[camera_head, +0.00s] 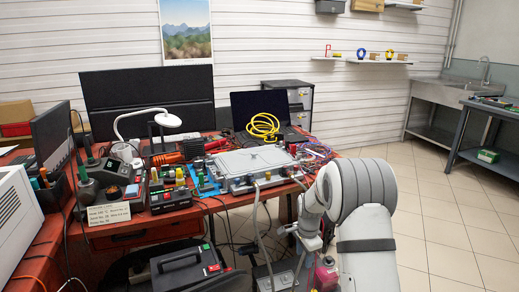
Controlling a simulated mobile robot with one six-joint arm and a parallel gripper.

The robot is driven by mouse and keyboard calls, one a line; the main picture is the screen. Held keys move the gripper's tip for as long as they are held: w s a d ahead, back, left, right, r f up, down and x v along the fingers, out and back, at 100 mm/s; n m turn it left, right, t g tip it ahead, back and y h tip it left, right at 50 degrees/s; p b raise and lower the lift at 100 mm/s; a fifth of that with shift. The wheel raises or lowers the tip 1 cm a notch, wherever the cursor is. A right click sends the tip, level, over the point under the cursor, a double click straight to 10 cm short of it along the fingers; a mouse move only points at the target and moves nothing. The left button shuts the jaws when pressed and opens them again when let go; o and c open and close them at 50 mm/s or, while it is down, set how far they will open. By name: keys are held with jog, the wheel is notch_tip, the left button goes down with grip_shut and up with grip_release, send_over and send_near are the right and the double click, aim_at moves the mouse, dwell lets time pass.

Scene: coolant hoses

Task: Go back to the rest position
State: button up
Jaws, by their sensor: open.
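My arm comes in at the lower right and folds down in front of the table's right corner. My gripper (299,264) is at its lower end, below the tabletop; it is open, small and partly lost against the dark things behind it, and I make out nothing held in it. A silver metal cold plate (254,161) lies on the red table. A grey hose (256,212) hangs from its front edge down toward the floor.
The red table (50,232) is crowded with tools, a lamp (167,119), monitors and a coiled yellow cable (263,126). A black case (187,268) stands low in front. A sink (448,92) and a side bench are at the right. Tiled floor (435,215) there is clear.

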jog(key=s+r+n+p, duration=0.25)
jog(key=s+r, duration=0.25)
jog(key=r, duration=0.4)
jog(key=s+r+n+t+p, duration=0.15)
jog(key=s+r+p, duration=0.35)
jog(key=r, duration=0.5)
jog(key=s+r+n+g+p, duration=0.1)
jog(key=s+r+n+p, duration=0.2)
jog(key=s+r, duration=0.45)
jog(key=s+r+n+t+p, duration=0.1)
jog(key=s+r+n+p, duration=0.5)
jog(key=s+r, duration=0.7)
jog(key=s+p, duration=0.1)
jog(key=s, duration=0.2)
jog(key=shift+a+n+p, duration=0.15)
jog(key=shift+n+p, duration=0.15)
jog(key=shift+p, duration=0.1)
jog(key=shift+r+t, duration=0.1)
jog(key=shift+t, duration=0.15)
